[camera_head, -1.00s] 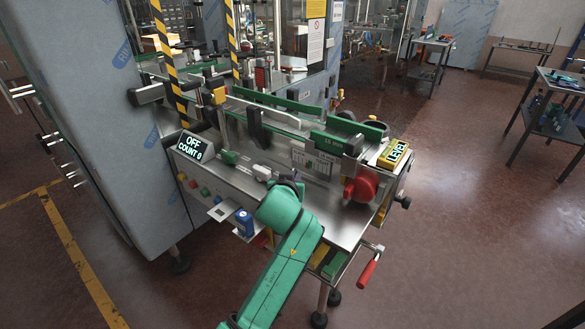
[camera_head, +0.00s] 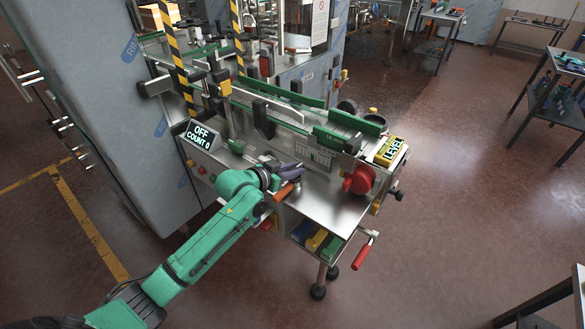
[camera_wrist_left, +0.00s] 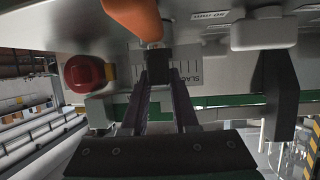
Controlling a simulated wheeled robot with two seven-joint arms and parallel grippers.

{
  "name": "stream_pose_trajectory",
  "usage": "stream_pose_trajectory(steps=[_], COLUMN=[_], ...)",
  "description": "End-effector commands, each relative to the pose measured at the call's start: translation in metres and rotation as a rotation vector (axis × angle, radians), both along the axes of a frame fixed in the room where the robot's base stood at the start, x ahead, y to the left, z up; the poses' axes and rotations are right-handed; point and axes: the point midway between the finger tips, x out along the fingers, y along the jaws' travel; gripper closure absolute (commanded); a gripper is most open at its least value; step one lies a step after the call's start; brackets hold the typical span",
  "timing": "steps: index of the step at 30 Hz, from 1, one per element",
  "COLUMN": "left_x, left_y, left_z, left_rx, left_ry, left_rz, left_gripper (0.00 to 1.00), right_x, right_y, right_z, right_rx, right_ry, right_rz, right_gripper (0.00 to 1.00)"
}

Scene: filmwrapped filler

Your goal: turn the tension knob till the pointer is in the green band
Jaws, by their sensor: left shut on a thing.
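My left gripper (camera_head: 291,173) reaches the front of the machine's metal top, with its dark fingers close together. Behind the fingers is a pale scale (camera_wrist_left: 190,68) with tick marks and lettering that seems to begin "SLAC". The pointer and the scale's green band cannot be made out. My right gripper is not in view.
A red knob (camera_head: 359,180) stands right of the gripper. A display (camera_head: 201,134) reads "OFF COUNT 0", and a yellow box (camera_head: 391,151) reads "LEVEL". A red crank handle (camera_head: 360,256) sticks out at the front right. The metal top between gripper and red knob is clear.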

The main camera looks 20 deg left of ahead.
Motion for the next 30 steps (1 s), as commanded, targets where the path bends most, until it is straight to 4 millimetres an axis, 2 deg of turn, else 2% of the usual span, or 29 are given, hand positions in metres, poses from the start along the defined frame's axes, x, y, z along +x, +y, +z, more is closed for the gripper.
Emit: stream_pose_trajectory(steps=[11,12,13,14,25,30], left_x=[0.001,0.001,0.001,0.001,-0.003,-0.025], left_y=[0.000,0.000,0.000,0.000,0.002,0.012], left_z=[0.001,0.001,0.001,0.001,0.001,0.008], left_rx=[-0.002,-0.001,-0.001,-0.001,0.000,0.003], left_ry=[-0.005,-0.004,-0.004,-0.004,0.000,0.001], left_rz=[-0.004,-0.004,-0.004,-0.004,-0.003,-0.005], left_gripper=[1.00,0.61,0.50,0.43,0.43,0.43], right_x=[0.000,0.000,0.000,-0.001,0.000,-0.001], right_y=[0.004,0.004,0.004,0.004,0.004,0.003], right_z=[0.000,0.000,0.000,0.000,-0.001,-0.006], right_rx=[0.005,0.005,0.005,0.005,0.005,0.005], right_ry=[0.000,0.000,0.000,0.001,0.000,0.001], right_rz=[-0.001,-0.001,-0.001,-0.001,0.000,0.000], right_gripper=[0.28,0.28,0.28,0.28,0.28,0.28])
